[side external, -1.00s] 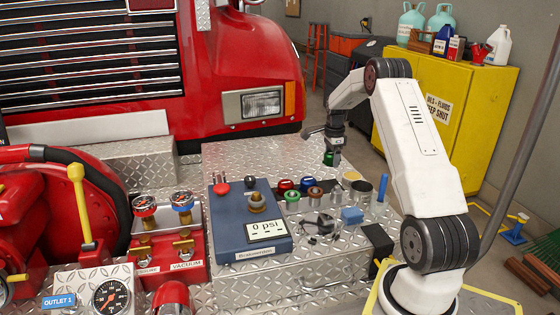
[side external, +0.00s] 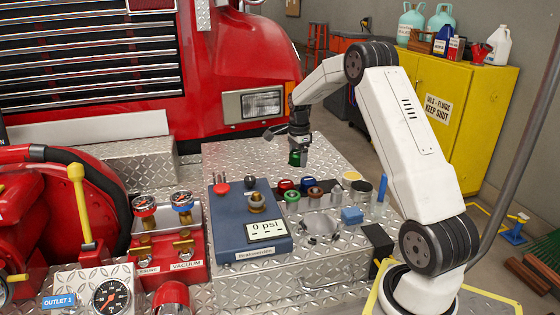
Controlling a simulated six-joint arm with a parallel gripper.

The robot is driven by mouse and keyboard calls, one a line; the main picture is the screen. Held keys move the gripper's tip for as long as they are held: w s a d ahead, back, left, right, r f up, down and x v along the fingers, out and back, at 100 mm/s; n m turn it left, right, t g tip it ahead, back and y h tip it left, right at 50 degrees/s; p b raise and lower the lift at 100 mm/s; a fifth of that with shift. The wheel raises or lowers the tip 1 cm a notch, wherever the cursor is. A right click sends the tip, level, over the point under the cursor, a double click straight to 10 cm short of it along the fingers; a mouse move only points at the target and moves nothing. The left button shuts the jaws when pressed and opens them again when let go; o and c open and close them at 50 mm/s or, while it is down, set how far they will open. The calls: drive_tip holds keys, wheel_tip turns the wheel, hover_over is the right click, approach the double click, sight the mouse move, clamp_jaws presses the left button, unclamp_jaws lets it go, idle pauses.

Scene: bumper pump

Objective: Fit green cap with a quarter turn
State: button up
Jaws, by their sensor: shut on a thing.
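My gripper (side external: 298,149) is shut on a small dark green cap (side external: 298,159). It holds the cap in the air above the diamond-plate deck, behind the row of coloured caps. A blue box (side external: 232,240) with a "0 psi" display stands on the deck to the left and nearer the camera. A brass fitting (side external: 257,203) sticks up from its top. The held cap is up and to the right of this fitting, clearly apart from it. The jaw tips are too small to see in detail.
Red, blue, brown and green-rimmed caps (side external: 291,196) stand right of the blue box. A red knob (side external: 221,188) and a black knob (side external: 250,183) rise at its back. The deck behind is clear.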

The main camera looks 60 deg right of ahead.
sight(256, 193)
drive_tip(key=w+a+r+n, duration=0.1)
drive_tip(key=a, duration=0.4)
drive_tip(key=w+a+r+n, duration=0.1)
drive_tip(key=w+a, duration=0.1)
drive_tip(key=a, duration=0.3)
drive_tip(key=w+a+r+n, duration=0.1)
drive_tip(key=a, duration=0.5)
drive_tip(key=shift+w+r, duration=0.2)
drive_tip(key=shift+r, duration=0.1)
drive_tip(key=shift+a+r+n, duration=0.1)
drive_tip(key=shift+a+n, duration=0.2)
drive_tip(key=shift+a, duration=0.2)
drive_tip(key=shift+f, duration=0.2)
drive_tip(key=shift+f, duration=2.25)
drive_tip(key=shift+f, duration=1.6)
idle(0.4)
idle(0.3)
drive_tip(key=shift+r+m, duration=0.1)
drive_tip(key=shift+m, duration=2.5)
